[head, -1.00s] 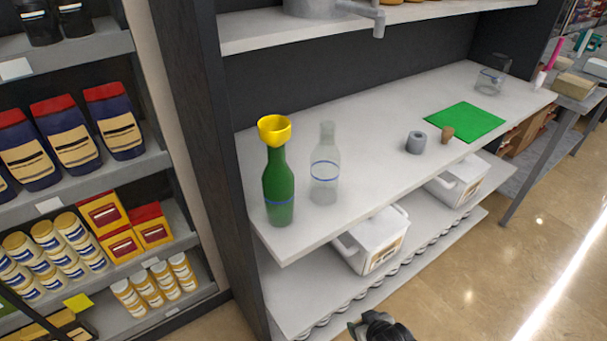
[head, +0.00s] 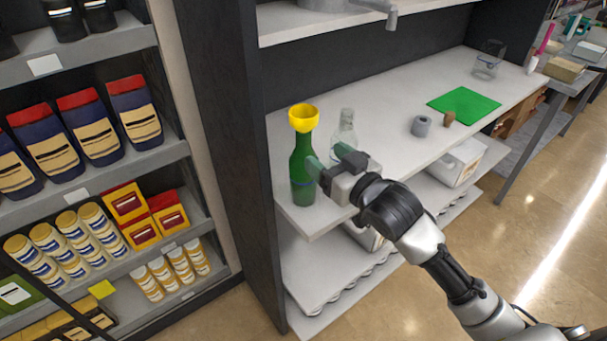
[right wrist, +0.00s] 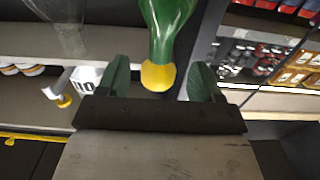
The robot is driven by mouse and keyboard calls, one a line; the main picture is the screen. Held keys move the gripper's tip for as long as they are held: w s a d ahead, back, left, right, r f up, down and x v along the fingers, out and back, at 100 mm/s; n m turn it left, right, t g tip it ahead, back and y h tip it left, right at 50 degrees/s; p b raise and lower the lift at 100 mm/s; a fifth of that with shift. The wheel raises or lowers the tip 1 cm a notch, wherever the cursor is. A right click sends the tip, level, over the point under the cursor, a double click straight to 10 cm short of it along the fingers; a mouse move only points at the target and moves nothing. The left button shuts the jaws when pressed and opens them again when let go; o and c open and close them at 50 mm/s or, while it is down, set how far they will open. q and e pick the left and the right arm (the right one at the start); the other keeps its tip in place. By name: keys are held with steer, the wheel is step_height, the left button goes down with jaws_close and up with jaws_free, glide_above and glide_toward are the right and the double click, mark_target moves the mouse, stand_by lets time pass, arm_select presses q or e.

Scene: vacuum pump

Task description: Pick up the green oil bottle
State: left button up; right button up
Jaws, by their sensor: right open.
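In the right wrist view the bottle (right wrist: 168,25) appears upside down, lined up between the two green fingers. My right gripper (head: 327,160) is open and empty, at the right side of the bottle at body height; one fingertip overlaps the bottle's edge in the head view. Whether it touches the glass I cannot tell. My left gripper is out of view.
A clear glass bottle (head: 345,131) stands just behind my right gripper, partly hidden by it. A grey ring (head: 421,126), a brown cork (head: 449,118), a green mat (head: 464,103) and a glass container (head: 488,62) lie farther right. A dark upright panel (head: 222,150) borders the shelf at left.

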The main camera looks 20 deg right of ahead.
mark_target(309, 144)
steer(key=x, duration=0.2)
steer(key=shift+w+a, duration=0.1)
steer(key=shift+w, duration=0.3)
steer(key=p+x, duration=0.1)
steer(key=x, duration=0.1)
steer(key=p+x, duration=0.1)
steer(key=x, duration=0.1)
steer(key=shift+a+r, duration=0.25)
steer(key=shift+w+a+f, duration=0.1)
steer(key=shift+w+f, duration=0.05)
steer(key=shift+w, duration=0.25)
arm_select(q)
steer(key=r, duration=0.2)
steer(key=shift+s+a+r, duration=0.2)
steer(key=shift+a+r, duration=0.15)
arm_select(e)
steer(key=shift+s, duration=0.1)
steer(key=shift+c, duration=0.3)
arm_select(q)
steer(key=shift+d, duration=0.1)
arm_select(e)
jaws_close()
